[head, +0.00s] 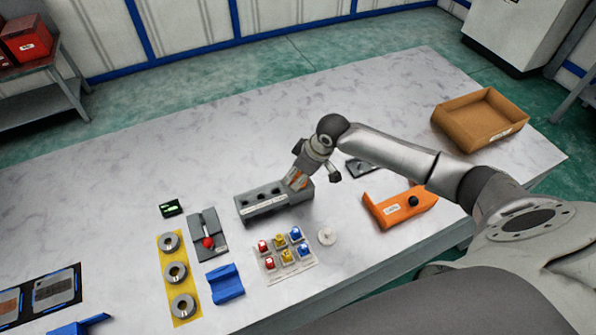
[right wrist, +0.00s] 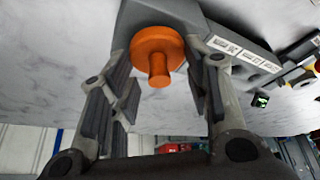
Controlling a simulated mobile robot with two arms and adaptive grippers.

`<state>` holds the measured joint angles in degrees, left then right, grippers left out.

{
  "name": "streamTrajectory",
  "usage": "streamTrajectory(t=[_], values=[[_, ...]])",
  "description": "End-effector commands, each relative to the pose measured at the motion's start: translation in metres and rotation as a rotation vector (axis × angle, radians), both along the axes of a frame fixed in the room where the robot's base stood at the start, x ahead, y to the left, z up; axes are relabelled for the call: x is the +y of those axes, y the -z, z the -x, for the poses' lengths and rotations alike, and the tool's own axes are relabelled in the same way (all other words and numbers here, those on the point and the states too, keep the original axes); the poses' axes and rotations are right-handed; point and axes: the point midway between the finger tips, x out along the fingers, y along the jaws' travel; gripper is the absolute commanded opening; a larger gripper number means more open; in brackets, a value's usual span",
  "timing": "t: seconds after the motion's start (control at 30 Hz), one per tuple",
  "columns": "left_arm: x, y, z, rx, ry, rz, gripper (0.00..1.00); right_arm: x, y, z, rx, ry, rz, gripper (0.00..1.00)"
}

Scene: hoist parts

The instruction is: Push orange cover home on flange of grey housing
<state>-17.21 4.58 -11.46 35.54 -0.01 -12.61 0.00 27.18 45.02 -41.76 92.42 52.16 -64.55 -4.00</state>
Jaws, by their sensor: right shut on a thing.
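The grey housing (head: 262,207) is a long block with dark round holes on top, lying on the table in the head view. The orange cover (right wrist: 157,55), a disc with a short stub, is at the end of the grey housing (right wrist: 222,32) in the right wrist view. In the head view the cover (head: 297,181) is partly hidden by my right gripper (head: 295,180). Any gap between cover and flange is too small to tell. My left gripper is not in view.
An orange bracket (head: 400,208) and a cardboard box (head: 462,138) stand to the right. A block with a red knob (head: 203,228), a yellow strip with rings (head: 170,262), a blue part (head: 225,283) and a button board (head: 284,266) lie nearby. Behind the housing the table is clear.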

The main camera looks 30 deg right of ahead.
Motion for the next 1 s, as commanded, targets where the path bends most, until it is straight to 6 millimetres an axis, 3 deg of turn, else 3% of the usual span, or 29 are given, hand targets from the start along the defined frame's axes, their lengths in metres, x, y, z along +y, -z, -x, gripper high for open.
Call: streamTrajectory(t=[1.0], values=[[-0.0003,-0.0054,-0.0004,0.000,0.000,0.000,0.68,0.0006,0.0011,0.0005,0.002,-0.001,-0.001,0.26]])
